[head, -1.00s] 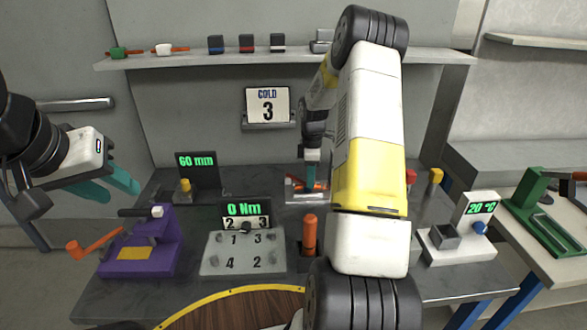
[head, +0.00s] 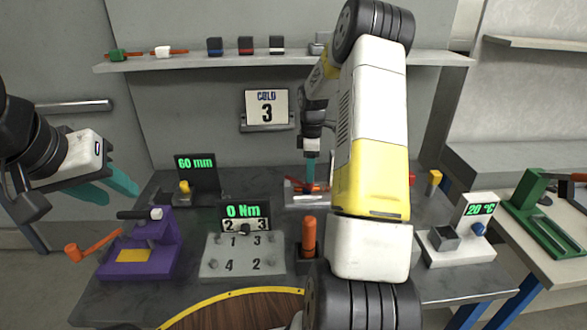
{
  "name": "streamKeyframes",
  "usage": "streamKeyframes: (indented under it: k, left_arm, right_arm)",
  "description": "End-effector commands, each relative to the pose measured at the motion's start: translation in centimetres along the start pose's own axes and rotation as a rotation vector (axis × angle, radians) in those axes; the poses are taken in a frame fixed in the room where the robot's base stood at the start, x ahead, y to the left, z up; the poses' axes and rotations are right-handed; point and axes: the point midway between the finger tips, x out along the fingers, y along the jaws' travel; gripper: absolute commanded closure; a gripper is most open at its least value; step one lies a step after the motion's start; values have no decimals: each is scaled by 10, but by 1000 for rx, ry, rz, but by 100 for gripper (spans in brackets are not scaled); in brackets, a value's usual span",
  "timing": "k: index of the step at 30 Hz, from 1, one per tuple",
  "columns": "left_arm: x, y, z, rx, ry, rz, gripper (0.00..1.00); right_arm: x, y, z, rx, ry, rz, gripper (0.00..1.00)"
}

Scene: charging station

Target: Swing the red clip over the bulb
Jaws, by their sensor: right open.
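The red clip (head: 313,188) shows as a small red piece on a low pale fixture (head: 294,199) at the back middle of the table. The bulb cannot be made out; it is too small or hidden by my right arm. My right gripper (head: 310,180) points down with its teal fingers just above the red clip. It is open; I cannot tell whether it touches the clip. My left gripper (head: 112,190) is at the left, open and empty, with its teal fingers apart, away from the fixture.
A purple device (head: 157,247) with an orange handle stands front left. A numbered grey block (head: 243,255) and an orange-handled tool (head: 309,237) stand in the middle. A white 20 °C unit (head: 458,247) is at the right. My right arm hides part of the table.

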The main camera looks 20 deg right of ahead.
Motion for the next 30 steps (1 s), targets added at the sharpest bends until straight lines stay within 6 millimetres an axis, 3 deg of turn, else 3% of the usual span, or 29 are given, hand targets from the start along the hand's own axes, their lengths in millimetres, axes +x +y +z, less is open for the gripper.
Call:
streamKeyframes:
  k: [3, 9, 24, 26, 30]
  left_arm:
    - [0, 0, 0, 0, 0, 0, 64]
    - [0, 0, 0, 0, 0, 0, 64]
    - [0, 0, 0, 0, 0, 0, 64]
    - [0, 0, 0, 0, 0, 0, 64]
    - [0, 0, 0, 0, 0, 0, 64]
  right_arm:
    - [-21, 1, 0, 0, 0, 4, 52]
    - [-38, 0, 0, 0, -1, 1, 52]
    - [-43, -1, -1, 6, 0, 5, 52]
    - [-52, -5, -4, 23, 2, 16, 52]
    - [-97, -28, -18, 122, 22, 69, 52]
